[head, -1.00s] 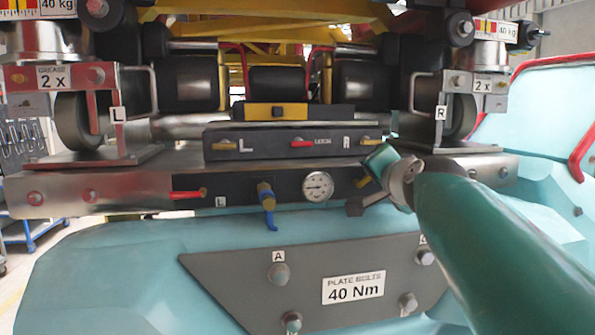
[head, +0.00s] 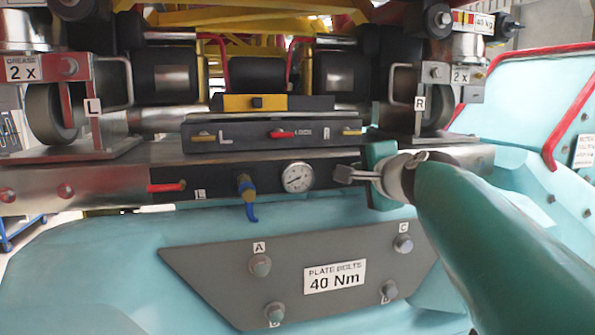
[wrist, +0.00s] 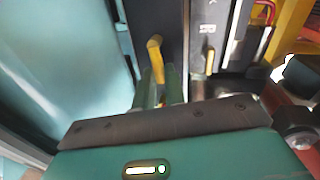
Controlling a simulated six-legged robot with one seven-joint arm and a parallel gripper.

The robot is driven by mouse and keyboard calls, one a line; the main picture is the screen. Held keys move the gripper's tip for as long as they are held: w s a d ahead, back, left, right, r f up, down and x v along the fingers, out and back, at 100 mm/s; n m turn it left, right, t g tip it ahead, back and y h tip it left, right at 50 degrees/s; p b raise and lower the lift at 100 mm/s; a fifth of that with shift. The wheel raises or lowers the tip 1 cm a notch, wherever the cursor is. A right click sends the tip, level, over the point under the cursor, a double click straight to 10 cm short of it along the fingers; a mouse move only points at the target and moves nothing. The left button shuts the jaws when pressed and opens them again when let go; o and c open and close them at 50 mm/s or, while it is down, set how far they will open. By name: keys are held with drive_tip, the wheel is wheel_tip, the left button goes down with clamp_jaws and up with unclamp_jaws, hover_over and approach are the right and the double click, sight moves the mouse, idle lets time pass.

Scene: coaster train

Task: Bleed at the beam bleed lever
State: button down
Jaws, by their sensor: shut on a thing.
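The lower dark panel (head: 220,186) on the beam holds a red lever (head: 166,187) at left, a blue lever (head: 250,207) on a brass valve and a round gauge (head: 298,177). My gripper (head: 345,174) is at the panel's right end, just right of the gauge. In the wrist view a yellow lever (wrist: 156,60) stands out from between my gripper's fingers (wrist: 160,92), which are shut on it. In the head view my gripper hides this lever. No readable label shows which lever is the bleed lever.
An upper block (head: 260,136) with small levers sits just above. A grey plate (head: 220,260) with bolts is below. A wheel bracket marked R (head: 419,103) stands above my gripper. A red rail (head: 570,115) runs along the teal body at right.

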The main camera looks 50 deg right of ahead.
drive_tip(key=c, duration=1.5)
unclamp_jaws()
drive_tip(key=shift+c, duration=0.2)
drive_tip(key=shift+o, duration=0.4)
drive_tip(key=shift+s, duration=0.1)
drive_tip(key=v, duration=1.3)
drive_tip(key=shift+s+a, duration=0.2)
drive_tip(key=shift+s, duration=0.05)
drive_tip(key=shift+r, duration=0.1)
